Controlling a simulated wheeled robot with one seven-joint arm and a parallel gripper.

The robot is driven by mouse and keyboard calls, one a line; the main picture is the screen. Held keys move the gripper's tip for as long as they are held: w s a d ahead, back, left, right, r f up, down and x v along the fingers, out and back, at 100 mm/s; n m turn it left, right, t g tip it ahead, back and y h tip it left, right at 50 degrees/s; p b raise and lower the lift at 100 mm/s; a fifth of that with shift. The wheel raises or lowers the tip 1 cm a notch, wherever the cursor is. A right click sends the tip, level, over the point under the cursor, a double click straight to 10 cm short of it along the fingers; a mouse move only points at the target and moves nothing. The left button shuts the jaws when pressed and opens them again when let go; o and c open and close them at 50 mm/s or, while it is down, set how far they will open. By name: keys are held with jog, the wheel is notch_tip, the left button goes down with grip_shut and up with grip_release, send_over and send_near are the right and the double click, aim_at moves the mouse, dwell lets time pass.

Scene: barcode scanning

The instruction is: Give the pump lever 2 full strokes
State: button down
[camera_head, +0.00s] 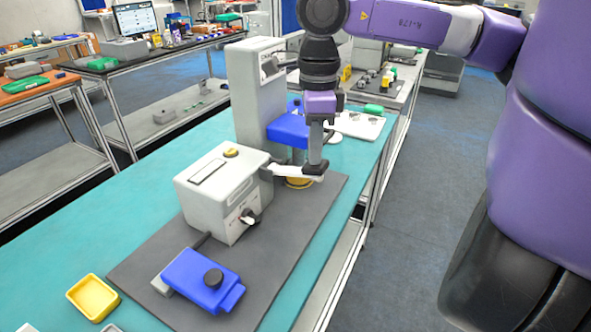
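A light grey bar that looks like the pump lever (288,171) sticks out to the right from beside the grey box (222,192). My gripper (315,168) points straight down at the bar's right end. Its fingertips overlap that end in the picture, and whether they grip it or only touch it cannot be told. The fingers are too small and too closely seen together to show a gap. A round yellow part (298,183) lies just below the bar on the dark mat.
A tall grey machine (259,95) with a blue block (288,131) stands close behind my gripper. A blue device with a black knob (203,281) lies on the dark mat (275,262). A yellow tray (93,297) sits front left. The teal table is clear at left.

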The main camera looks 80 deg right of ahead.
aim_at(313, 173)
jog(key=shift+w+f+b, duration=0.1)
jog(key=shift+f+b, duration=2.9)
jog(key=shift+f, duration=0.2)
jog(key=shift+r, duration=0.3)
jog(key=shift+r+p, duration=2.15)
jog(key=shift+r, duration=1.65)
jog(key=shift+r+p, duration=1)
jog(key=shift+r, duration=1.05)
